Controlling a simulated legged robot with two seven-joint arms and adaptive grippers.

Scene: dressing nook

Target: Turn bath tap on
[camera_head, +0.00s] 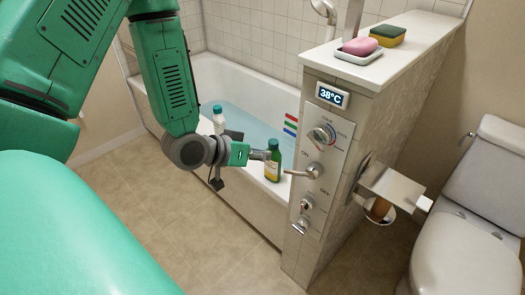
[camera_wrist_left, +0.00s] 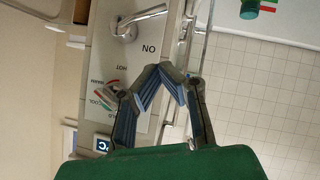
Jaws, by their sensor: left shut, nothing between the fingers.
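The bath tap lever (camera_head: 303,173) is a metal handle on the white control panel (camera_head: 340,140) at the end of the bath, between ON and OFF marks. It points left in the head view. My left gripper (camera_head: 266,155) is shut and empty, just left of the lever, with a visible gap between them. In the left wrist view the gripper (camera_wrist_left: 160,70) has its fingertips together, and the lever (camera_wrist_left: 124,32) shows beyond them beside the ON mark. My right gripper is not in view.
A green bottle (camera_head: 273,170) stands on the bath rim beside my left gripper; a white bottle (camera_head: 218,125) is farther back. The temperature dial (camera_head: 323,136) is above the lever, and a smaller knob (camera_head: 306,204) below. A paper holder (camera_head: 392,185) juts out right, near the toilet (camera_head: 470,225).

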